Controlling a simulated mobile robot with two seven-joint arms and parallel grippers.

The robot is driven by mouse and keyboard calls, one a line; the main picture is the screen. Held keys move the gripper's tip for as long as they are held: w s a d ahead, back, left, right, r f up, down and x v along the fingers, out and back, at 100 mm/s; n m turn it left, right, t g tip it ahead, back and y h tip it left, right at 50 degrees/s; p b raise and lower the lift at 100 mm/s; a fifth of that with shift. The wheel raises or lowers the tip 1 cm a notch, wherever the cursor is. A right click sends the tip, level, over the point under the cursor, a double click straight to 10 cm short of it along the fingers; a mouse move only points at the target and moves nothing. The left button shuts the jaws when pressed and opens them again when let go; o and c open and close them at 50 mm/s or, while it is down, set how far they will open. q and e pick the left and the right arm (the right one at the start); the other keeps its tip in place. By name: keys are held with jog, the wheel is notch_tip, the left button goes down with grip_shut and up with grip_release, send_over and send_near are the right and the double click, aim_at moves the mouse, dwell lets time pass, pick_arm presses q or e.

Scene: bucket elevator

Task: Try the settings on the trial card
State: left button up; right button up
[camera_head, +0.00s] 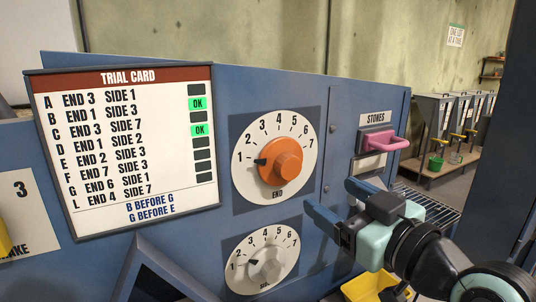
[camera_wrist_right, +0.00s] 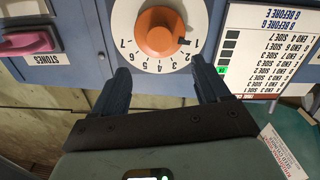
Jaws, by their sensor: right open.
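The trial card (camera_head: 130,150) hangs on the blue panel at the left of the head view. Rows B (END 1, SIDE 3) and D (END 1, SIDE 2) show green OK; the other boxes are dark. The END dial (camera_head: 305,155) has an orange knob (camera_head: 282,161) with its pointer at 1. The lower SIDE dial (camera_head: 285,273), its label partly cut off, has a grey knob (camera_head: 267,264) pointing near 1. My right gripper (camera_head: 330,195) is open and empty, right of the dials. In the wrist view its fingers (camera_wrist_right: 160,68) frame the END dial (camera_wrist_right: 130,58). My left gripper is out of view.
A pink STONES handle (camera_head: 382,141) sticks out right of the dials. A yellow container (camera_head: 368,287) sits low beneath my right arm. The card's lower lines read "B BEFORE G" and "G BEFORE E".

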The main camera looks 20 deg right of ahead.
aim_at(292, 167)
jog(key=w+p, duration=0.1)
jog(key=w, duration=0.3)
jog(key=w+p, duration=0.1)
jog(key=w, duration=0.3)
jog(key=w+a+p, duration=0.1)
jog(key=w, duration=0.3)
jog(key=shift+w+r+p, duration=0.15)
jog(key=shift+w+p, duration=0.2)
jog(key=shift+w, duration=0.05)
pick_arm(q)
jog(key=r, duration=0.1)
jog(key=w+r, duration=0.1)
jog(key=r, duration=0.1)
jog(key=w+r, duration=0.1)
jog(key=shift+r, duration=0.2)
pick_arm(e)
jog(key=c, duration=1)
